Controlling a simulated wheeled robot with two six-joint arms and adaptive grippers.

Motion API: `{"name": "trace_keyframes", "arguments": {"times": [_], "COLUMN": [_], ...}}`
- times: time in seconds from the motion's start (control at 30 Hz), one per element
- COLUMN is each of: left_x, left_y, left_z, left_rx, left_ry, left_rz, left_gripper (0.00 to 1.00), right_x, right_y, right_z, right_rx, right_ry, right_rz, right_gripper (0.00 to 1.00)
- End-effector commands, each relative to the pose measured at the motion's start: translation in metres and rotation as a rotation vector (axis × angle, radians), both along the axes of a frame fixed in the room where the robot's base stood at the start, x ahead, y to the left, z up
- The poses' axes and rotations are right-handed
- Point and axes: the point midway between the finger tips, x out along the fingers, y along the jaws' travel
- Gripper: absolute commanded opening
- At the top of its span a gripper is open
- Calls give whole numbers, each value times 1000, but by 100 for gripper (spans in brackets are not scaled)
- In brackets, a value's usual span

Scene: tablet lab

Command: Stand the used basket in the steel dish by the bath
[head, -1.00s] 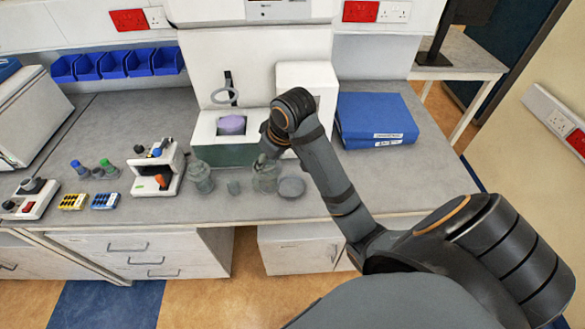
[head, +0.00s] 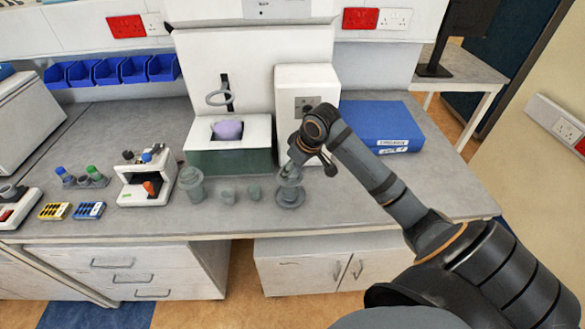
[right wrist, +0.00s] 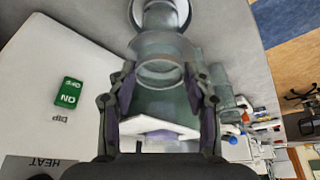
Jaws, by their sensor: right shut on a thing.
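My right gripper (head: 296,158) points down at the right of the bath. It is shut on the used basket (head: 289,174), a greyish, partly see-through piece. The basket is directly over the round steel dish (head: 291,203), and I cannot tell whether it touches the dish. In the right wrist view, the fingers (right wrist: 162,98) sit on both sides of the basket (right wrist: 160,50), and the dish's rim (right wrist: 136,14) shows beyond it. The bath (head: 252,131) is a white-topped box with a dark green front and a purple item in its opening. My left gripper is not in view.
A grey jar (head: 192,185) and two small beakers (head: 228,195) (head: 254,193) stand left of the dish. A white instrument (head: 147,186) stands farther left. A white control box (head: 305,82) stands behind my gripper, and a blue binder (head: 375,122) lies right. Bench right of the dish is clear.

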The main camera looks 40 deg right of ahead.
Motion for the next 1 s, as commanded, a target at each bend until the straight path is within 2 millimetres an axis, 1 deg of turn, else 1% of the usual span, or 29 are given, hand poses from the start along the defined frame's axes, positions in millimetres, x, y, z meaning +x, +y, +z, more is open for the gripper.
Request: {"name": "trace_keyframes", "arguments": {"times": [0.03,0.1,0.4,0.43,0.57,0.87,0.97,1.0], "left_x": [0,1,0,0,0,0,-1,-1], "left_y": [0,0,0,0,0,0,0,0], "left_z": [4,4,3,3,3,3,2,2], "left_rx": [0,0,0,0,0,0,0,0], "left_ry": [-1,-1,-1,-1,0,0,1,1], "left_rz": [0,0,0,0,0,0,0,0], "left_gripper": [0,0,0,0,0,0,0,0], "right_x": [-1,0,0,0,0,0,-1,-3], "right_y": [0,0,0,0,0,0,-1,-2], "right_z": [-3,-6,-9,-9,-9,-8,-2,3], "right_rx": [1,-1,-1,-1,-1,-2,-4,-6], "right_ry": [1,-1,-1,-1,-1,-2,-3,-4], "right_rz": [0,0,0,0,1,0,1,0], "right_gripper": [0,0,0,54,72,73,73,73]}}
